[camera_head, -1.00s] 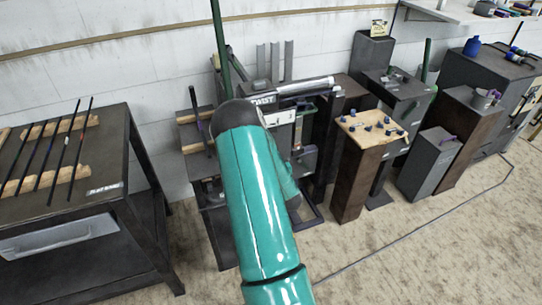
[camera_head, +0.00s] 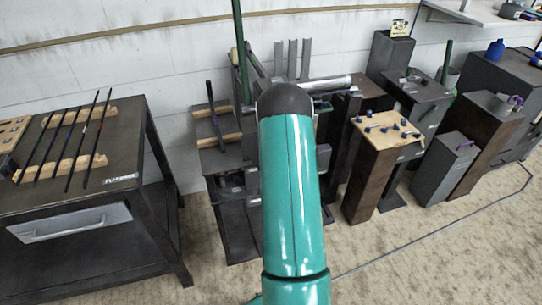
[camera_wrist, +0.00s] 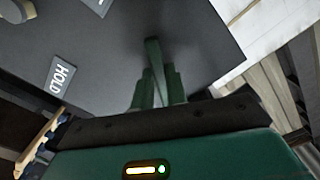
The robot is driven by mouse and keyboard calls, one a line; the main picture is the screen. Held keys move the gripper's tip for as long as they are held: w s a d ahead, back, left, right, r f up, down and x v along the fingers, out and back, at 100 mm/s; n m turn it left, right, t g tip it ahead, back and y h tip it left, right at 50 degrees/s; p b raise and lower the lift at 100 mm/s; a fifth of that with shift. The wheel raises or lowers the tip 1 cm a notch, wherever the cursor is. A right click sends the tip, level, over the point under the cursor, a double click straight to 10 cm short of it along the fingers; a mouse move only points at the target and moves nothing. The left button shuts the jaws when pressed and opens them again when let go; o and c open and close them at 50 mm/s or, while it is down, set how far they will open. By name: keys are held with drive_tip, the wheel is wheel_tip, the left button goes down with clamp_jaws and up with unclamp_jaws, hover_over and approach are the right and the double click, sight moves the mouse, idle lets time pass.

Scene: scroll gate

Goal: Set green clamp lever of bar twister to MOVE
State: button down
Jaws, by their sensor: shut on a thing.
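In the wrist view my gripper (camera_wrist: 158,92) has its green fingers shut on a slim green lever (camera_wrist: 153,58), which stands out in front of a dark panel (camera_wrist: 195,45). A white HOLD label (camera_wrist: 61,76) is on this panel to the left of the lever. A second label (camera_wrist: 98,4) is cut off at the top edge, and its word cannot be read. In the head view my teal arm covers much of the bar twister (camera_head: 236,225), and my gripper is hidden behind it. A tall green bar (camera_head: 241,60) rises at the back, left of my arm.
A dark table (camera_head: 125,150) with several thin rods on wooden rests stands at the left. At the right are dark pedestals, one with a wooden top (camera_head: 372,135) holding small blue parts. A white wall closes the back.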

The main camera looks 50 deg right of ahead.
drive_tip(key=shift+a+r, duration=0.1)
idle(0.4)
drive_tip(key=c, duration=1.4)
unclamp_jaws()
drive_tip(key=v, duration=1.3)
drive_tip(key=shift+s+a, duration=0.15)
drive_tip(key=shift+s, duration=0.15)
